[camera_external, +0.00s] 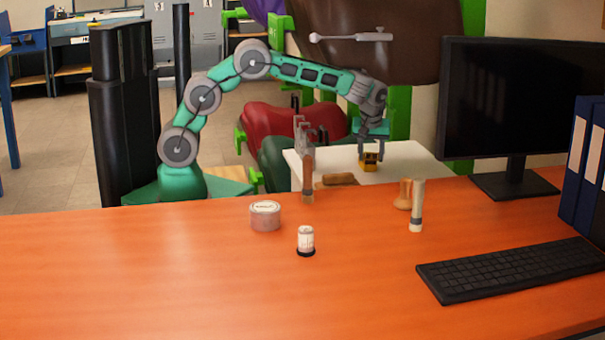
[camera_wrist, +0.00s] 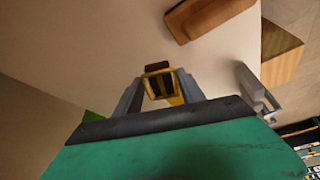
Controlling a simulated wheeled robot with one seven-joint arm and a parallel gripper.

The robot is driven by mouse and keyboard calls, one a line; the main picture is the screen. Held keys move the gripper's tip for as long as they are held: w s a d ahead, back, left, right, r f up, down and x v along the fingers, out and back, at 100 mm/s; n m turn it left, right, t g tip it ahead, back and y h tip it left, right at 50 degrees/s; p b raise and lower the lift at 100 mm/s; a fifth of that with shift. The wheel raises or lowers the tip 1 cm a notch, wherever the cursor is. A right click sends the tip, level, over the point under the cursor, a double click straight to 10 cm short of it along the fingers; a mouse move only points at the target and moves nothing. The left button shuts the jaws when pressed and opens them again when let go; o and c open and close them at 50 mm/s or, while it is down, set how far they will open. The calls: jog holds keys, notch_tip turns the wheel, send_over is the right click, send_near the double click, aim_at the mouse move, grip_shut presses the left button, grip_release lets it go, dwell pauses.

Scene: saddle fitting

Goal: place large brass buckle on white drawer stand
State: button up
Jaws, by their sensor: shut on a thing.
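The large brass buckle (camera_external: 369,163) is a yellow-gold frame between the fingertips of my gripper (camera_external: 371,146). In the wrist view the brass buckle (camera_wrist: 160,84) shows between the two grey fingers of my gripper (camera_wrist: 162,92), which is shut on it. The white drawer stand (camera_external: 414,153) is behind the orange desk, and its pale top (camera_wrist: 110,45) fills much of the wrist view. The buckle is over this top, at or just above it; I cannot tell if it touches. The drawer fronts are hidden.
A brown wooden block (camera_wrist: 208,15) lies on the stand top. An upright brown-handled tool (camera_external: 308,180) stands at the desk edge. A round tin (camera_external: 265,215), a small white jar (camera_external: 306,240) and a pale tube (camera_external: 417,205) stand on the desk. A monitor (camera_external: 520,100) is at right.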

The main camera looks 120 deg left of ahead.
jog(key=w+a+f, duration=0.2)
jog(key=f, duration=0.1)
jog(key=w+a+f, duration=0.1)
jog(key=f, duration=0.1)
jog(key=shift+a+f, duration=0.1)
jog(key=shift+f, duration=0.15)
jog(key=shift+f+b, duration=0.8)
jog(key=shift+f, duration=0.95)
jog(key=o, duration=1.4)
jog(key=shift+c, duration=0.2)
jog(key=p+v, duration=0.3)
jog(key=v, duration=0.9)
jog(key=shift+r, duration=0.15)
jog(key=shift+a, duration=0.1)
